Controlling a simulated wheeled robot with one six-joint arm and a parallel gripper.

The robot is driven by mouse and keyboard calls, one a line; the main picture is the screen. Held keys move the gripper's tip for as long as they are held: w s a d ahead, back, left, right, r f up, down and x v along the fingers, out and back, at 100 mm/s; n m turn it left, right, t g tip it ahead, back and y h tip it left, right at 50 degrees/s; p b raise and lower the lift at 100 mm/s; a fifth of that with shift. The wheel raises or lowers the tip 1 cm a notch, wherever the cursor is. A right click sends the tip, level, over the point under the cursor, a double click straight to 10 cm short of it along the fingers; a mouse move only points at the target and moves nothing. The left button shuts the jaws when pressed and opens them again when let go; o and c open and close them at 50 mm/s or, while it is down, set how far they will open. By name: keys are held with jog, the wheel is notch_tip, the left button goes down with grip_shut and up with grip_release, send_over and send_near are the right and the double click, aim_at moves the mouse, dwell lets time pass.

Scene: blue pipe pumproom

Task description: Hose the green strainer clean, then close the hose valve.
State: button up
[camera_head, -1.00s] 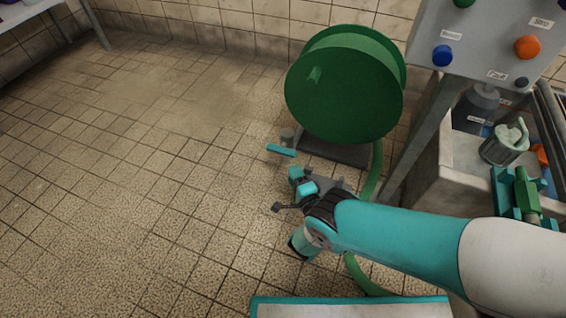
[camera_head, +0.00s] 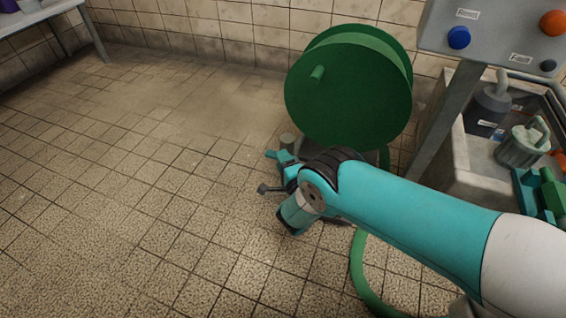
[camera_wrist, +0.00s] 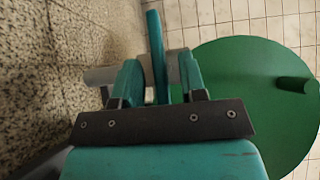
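A teal valve lever (camera_wrist: 157,45) stands between the two fingers of my gripper (camera_wrist: 160,82) in the wrist view. I cannot tell whether the fingers press on it or only flank it. In the head view, my gripper (camera_head: 284,164) is at the lever, low in front of the green hose reel (camera_head: 345,90). A grey valve stub (camera_head: 287,141) shows just behind it. The green hose (camera_head: 362,270) runs down from the reel along the floor. A greyish basket with a pale green handle, likely the green strainer (camera_head: 520,150), stands upright in the sink at right.
A green part in a teal holder (camera_head: 548,195) sits at the sink's front, cut by the frame edge. A dark container (camera_head: 487,108) is behind the basket. A button panel (camera_head: 500,35) on a grey post stands beside the reel. The tiled floor (camera_head: 130,190) at left is clear.

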grip_shut()
jog(key=shift+r+p, duration=0.15)
jog(key=shift+p, duration=0.15)
jog(key=n+g+h, duration=0.2)
jog(key=n+h, duration=0.1)
jog(key=n+g+h+b, duration=0.1)
jog(key=n+g+h, duration=0.2)
jog(key=h, duration=0.1)
jog(key=a+n+g+h, duration=0.1)
jog(key=n+g+h, duration=0.2)
jog(key=shift+w+a+r+h+b, duration=0.1)
jog(key=shift+w+r+h+b, duration=0.1)
jog(key=shift+r+h+b, duration=0.15)
dwell(0.4)
jog(key=shift+r, duration=0.1)
dwell(0.5)
